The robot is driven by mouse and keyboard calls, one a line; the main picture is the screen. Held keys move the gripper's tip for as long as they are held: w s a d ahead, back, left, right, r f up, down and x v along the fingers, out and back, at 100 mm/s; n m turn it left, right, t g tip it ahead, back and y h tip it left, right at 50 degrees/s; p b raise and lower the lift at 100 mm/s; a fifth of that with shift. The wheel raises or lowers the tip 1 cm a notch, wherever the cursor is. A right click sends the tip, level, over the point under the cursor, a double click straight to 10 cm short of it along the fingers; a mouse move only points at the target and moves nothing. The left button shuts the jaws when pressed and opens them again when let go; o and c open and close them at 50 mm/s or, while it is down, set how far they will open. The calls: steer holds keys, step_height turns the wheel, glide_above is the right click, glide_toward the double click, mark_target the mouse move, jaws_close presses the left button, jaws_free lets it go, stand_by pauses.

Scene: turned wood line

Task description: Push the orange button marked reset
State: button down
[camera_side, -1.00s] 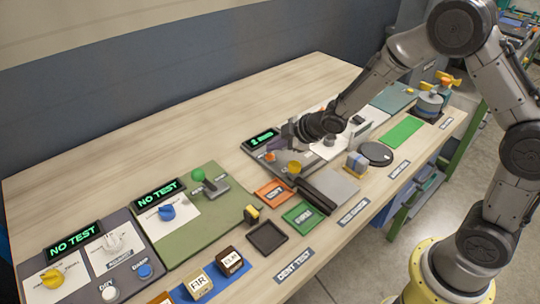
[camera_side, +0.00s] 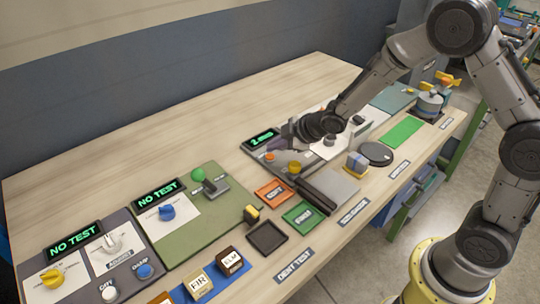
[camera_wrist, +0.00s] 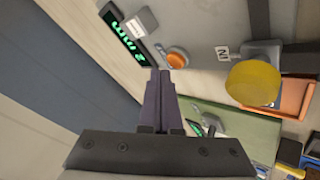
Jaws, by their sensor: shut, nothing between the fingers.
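The orange button (camera_wrist: 177,58) sits in a pale round collar on the grey panel, just past my fingertips in the wrist view. It also shows small in the side view (camera_side: 270,157), left of my gripper. A small white label lies by it, its text too small to read. My gripper (camera_wrist: 161,75) is shut and empty, its dark fingers together and pointing at the panel near the button. In the wrist view the fingertips appear just left of and below the button; whether they touch it I cannot tell. In the side view my gripper (camera_side: 291,134) is over the panel.
A green-lit display (camera_wrist: 125,35) stands beside the button. A yellow round knob (camera_wrist: 253,82) is to the right on the same panel. An orange tray (camera_side: 272,193) and a green tray (camera_side: 303,216) lie in front. The back of the bench is clear.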

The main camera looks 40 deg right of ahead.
steer(key=shift+f, duration=0.2)
steer(key=shift+f, duration=0.2)
steer(key=shift+f, duration=0.4)
stand_by(1.1)
steer(key=shift+r, duration=0.8)
steer(key=shift+r, duration=2.5)
